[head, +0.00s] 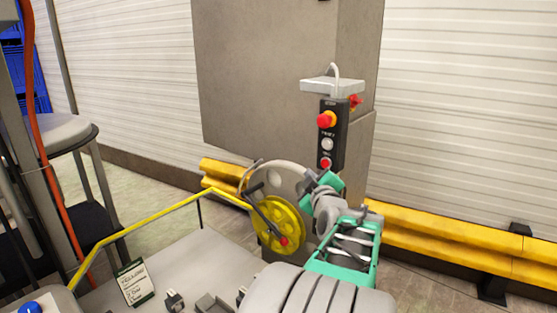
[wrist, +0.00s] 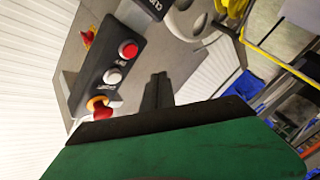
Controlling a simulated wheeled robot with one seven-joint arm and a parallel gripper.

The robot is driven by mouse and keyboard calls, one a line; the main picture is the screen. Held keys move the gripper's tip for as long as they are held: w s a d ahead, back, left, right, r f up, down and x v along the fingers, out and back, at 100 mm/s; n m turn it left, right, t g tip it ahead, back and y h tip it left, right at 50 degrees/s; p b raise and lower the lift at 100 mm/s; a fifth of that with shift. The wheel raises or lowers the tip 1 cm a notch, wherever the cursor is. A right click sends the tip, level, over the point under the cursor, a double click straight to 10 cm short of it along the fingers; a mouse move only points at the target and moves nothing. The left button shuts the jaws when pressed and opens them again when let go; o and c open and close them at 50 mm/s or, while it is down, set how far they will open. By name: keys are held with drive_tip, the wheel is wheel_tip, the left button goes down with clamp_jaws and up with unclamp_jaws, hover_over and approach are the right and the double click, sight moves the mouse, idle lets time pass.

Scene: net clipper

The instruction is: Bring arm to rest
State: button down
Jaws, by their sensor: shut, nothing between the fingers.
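My arm (head: 345,245), grey and teal, reaches from the bottom of the head view up toward the control box (head: 333,135). My gripper (wrist: 158,80) shows in the wrist view as dark fingers closed together, with nothing between them. In the head view its fingertips are hard to make out behind the wrist. The control box has a red knob on a yellow base, a white button and a red button; it also shows in the wrist view (wrist: 108,72), left of the fingers. I cannot tell how far the fingers are from it.
A yellow wheel (head: 277,226) with a crank stands left of my wrist. A yellow rail (head: 150,218) edges the grey table (head: 190,262), which holds a small sign (head: 133,283). A grey pillar (head: 265,75) and yellow barrier (head: 450,238) stand behind. A stool (head: 57,135) is at left.

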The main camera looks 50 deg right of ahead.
drive_tip(key=s+a+f+m+g+y, duration=0.2)
drive_tip(key=f+m+g, duration=0.15)
drive_tip(key=f, duration=0.35)
drive_tip(key=s+a+f+m+g+y, duration=0.1)
drive_tip(key=s+f+m+g+y, duration=0.2)
drive_tip(key=f, duration=0.5)
drive_tip(key=s+a+f+m+g+y, duration=0.4)
drive_tip(key=s+a+f+m, duration=0.2)
drive_tip(key=s+a+f, duration=0.45)
drive_tip(key=w+a+r+n, duration=0.1)
drive_tip(key=w+a+n, duration=0.2)
drive_tip(key=a, duration=0.7)
drive_tip(key=w+a+r+n+y, duration=0.1)
drive_tip(key=w+a+r+n, duration=0.1)
drive_tip(key=a, duration=0.9)
drive_tip(key=w+a+r+n, duration=0.1)
drive_tip(key=w+a+n, duration=0.3)
drive_tip(key=a, duration=0.7)
drive_tip(key=shift+w+a+r+n+y, duration=0.25)
drive_tip(key=shift+r+n+y, duration=0.15)
drive_tip(key=shift+n, duration=0.45)
drive_tip(key=shift+t, duration=0.25)
